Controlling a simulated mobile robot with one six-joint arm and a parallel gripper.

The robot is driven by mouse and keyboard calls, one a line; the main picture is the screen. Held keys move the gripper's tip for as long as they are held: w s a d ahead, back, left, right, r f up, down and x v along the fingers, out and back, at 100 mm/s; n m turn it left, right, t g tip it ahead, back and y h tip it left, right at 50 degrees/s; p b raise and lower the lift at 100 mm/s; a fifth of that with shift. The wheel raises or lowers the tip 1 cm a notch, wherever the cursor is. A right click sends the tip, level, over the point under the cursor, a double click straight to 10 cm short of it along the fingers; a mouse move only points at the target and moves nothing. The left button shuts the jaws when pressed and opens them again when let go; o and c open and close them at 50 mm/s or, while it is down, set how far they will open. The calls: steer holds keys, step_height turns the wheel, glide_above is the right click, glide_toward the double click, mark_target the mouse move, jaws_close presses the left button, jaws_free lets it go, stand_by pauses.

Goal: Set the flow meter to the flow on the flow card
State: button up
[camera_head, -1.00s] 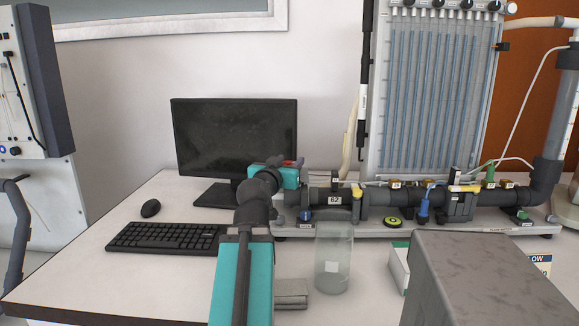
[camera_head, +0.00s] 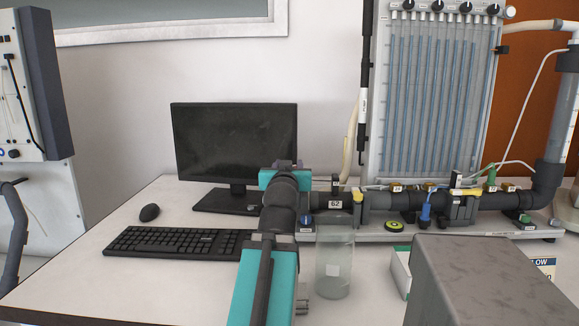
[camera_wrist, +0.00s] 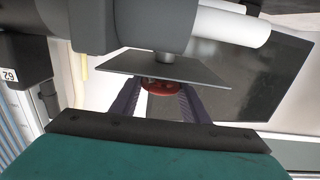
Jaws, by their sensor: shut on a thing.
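A red knob (camera_wrist: 161,87) shows in the wrist view below a grey pipe fitting and behind a dark flat plate. My gripper (camera_wrist: 160,97) has its two purple fingers on either side of the knob and is shut on it. In the head view my arm hides the fingers and the knob at the left end of the pipe (camera_head: 401,201). The flow card (camera_head: 543,262) is mostly hidden behind a grey block; only part of "LOW" reads. A clear upright tube (camera_head: 565,105) with marks, perhaps the flow meter, stands at the right edge; its reading cannot be made out.
A glass beaker (camera_head: 334,262) stands close right of my arm. A monitor (camera_head: 232,140), keyboard (camera_head: 172,242) and mouse (camera_head: 149,212) are on the left. The manometer board (camera_head: 436,90) stands behind the pipe. The front left of the table is clear.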

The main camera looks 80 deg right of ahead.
steer(key=shift+r+n+t, duration=0.3)
steer(key=shift+t, duration=0.2)
stand_by(0.3)
steer(key=o, duration=1.1)
steer(key=shift+w, duration=0.1)
steer(key=shift+c, duration=0.2)
steer(key=shift+f, duration=0.1)
steer(key=shift+a+f+b, duration=0.2)
steer(key=shift+a+b, duration=0.1)
steer(key=shift+b, duration=0.4)
